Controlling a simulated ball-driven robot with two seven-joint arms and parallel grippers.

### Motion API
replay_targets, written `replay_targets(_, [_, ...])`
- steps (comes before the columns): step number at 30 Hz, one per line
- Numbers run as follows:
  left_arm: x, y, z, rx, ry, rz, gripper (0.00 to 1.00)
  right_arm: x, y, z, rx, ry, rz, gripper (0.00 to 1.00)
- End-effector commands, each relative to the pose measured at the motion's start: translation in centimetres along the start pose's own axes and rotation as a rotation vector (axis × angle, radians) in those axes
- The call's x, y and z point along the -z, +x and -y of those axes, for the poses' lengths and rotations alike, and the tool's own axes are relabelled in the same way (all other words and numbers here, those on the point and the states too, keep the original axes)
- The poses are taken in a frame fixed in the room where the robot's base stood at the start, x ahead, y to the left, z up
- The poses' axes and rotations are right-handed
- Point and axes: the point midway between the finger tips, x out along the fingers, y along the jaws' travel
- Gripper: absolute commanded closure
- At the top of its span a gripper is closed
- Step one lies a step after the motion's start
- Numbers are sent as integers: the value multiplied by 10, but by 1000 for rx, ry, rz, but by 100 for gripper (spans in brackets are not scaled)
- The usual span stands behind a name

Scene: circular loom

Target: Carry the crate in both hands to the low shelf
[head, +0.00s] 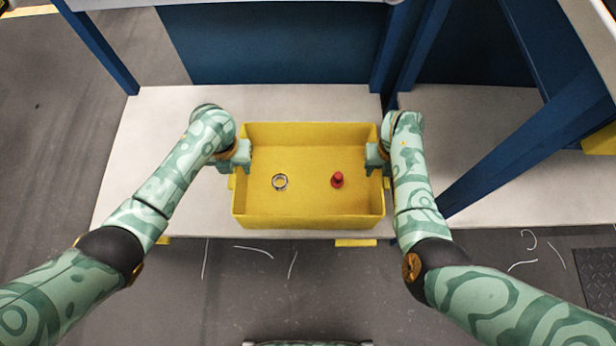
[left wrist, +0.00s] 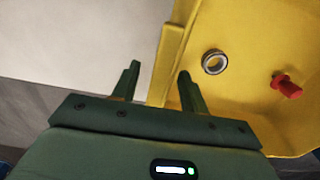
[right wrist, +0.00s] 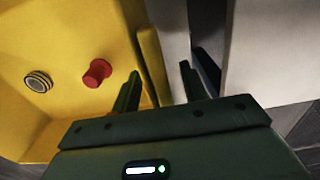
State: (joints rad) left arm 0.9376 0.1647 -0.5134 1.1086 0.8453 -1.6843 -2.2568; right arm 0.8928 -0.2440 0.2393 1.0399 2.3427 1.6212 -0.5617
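The yellow crate (head: 308,218) is in the middle of the head view, above the front part of a low pale shelf (head: 160,115). I cannot tell whether it rests there. It holds a metal ring (head: 280,182) and a red knob-like part (head: 337,180). My left gripper (head: 243,156) is at its left side and my right gripper (head: 374,157) at its right side. In the left wrist view the fingers (left wrist: 158,76) stand apart on either side of the crate's edge, with a gap. In the right wrist view the fingers (right wrist: 160,82) also stand apart around the edge.
Blue uprights (head: 405,45) and a blue back panel (head: 270,45) stand behind the crate. A second pale surface (head: 530,190) lies to the right beyond a slanted blue brace (head: 530,140). Yellow tabs (head: 355,242) sit at the shelf's front edge. Grey floor is in front.

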Motion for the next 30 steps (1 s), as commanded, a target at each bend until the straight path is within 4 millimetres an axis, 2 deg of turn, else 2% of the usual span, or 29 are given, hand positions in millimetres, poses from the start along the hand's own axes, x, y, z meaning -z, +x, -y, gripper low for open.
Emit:
replay_targets(1, [0, 0, 0, 0, 0, 0, 69, 0, 0, 0, 0, 0, 0, 69])
replay_targets(4, [0, 0, 0, 0, 0, 0, 97, 0, 0, 0, 0, 0, 0, 97])
replay_targets(5, [0, 0, 0, 0, 0, 0, 100, 0, 0, 0, 0, 0, 0, 100])
replay_targets(17, [-2, -5, 0, 1, 0, 6, 100, -2, -5, 0, 1, -1, 6, 100])
replay_targets(22, [-7, -28, 0, 1, 0, 27, 100, -7, -28, 0, 1, -1, 27, 100])
replay_targets(30, [-17, -80, 0, 1, 0, 75, 100, -18, -79, 0, 1, -1, 75, 100])
